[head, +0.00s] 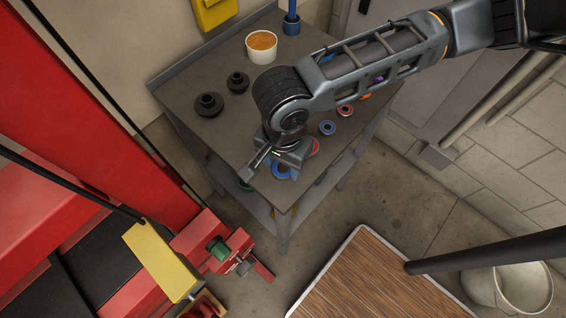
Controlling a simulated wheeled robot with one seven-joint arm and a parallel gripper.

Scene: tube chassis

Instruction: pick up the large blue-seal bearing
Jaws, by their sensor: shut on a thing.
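A large blue-seal bearing (281,173) shows at the near corner of the grey workbench, partly hidden under my gripper. My gripper (270,166) reaches down over that corner and is shut on the bearing. The fingertips and their contact with it are mostly hidden by the gripper body and wrist. I cannot tell whether the bearing is clear of the bench top.
The workbench (180,75) also holds a smaller blue-ringed bearing (327,128), red-ringed ones (345,110), two dark stepped parts (208,104) and a white tub (261,46). A red machine (100,120) stands left. A wooden-topped surface (375,280) lies in front.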

